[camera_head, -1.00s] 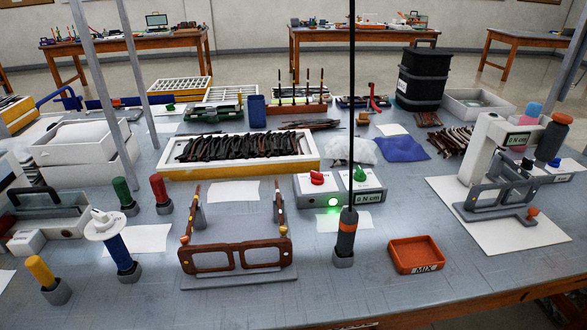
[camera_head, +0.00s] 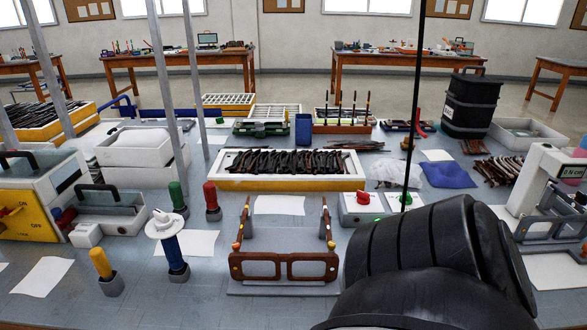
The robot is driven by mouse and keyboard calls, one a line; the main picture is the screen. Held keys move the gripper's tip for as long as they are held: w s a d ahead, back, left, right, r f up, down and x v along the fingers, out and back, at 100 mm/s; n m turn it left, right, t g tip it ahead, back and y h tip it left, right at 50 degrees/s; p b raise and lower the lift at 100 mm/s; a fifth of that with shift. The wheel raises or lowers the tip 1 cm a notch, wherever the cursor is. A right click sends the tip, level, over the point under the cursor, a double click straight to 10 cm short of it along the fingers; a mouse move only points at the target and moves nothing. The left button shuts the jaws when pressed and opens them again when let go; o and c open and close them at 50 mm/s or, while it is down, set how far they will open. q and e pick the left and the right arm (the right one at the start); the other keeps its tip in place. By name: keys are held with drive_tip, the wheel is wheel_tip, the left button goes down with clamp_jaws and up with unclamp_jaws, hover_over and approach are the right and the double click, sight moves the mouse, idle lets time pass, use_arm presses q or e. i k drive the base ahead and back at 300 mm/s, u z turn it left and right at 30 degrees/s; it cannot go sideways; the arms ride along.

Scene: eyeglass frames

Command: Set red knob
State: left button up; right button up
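The red knob (camera_head: 363,197) sits on top of a pale control box (camera_head: 348,205), on its left side. A green knob (camera_head: 406,199) sits on the same box to the right. A large black rounded part of my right arm fills the lower right and hides much of the box's front and right side. No gripper fingers show, so neither of my grippers can be seen. Brown eyeglass frames (camera_head: 284,266) stand upright on a grey holder left of the box, with their temples pointing back.
Red (camera_head: 212,202) and green (camera_head: 177,196) handled tools stand left of the frames, with a white-topped blue tool (camera_head: 172,247) nearer. A yellow-edged tray (camera_head: 291,184) of dark pieces lies behind. A thin dark vertical cable passes by the green knob.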

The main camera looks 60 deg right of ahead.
sight(363, 199)
drive_tip(key=u, duration=0.05)
drive_tip(key=k, duration=1.15)
drive_tip(key=z, duration=1.15)
drive_tip(key=i, duration=0.5)
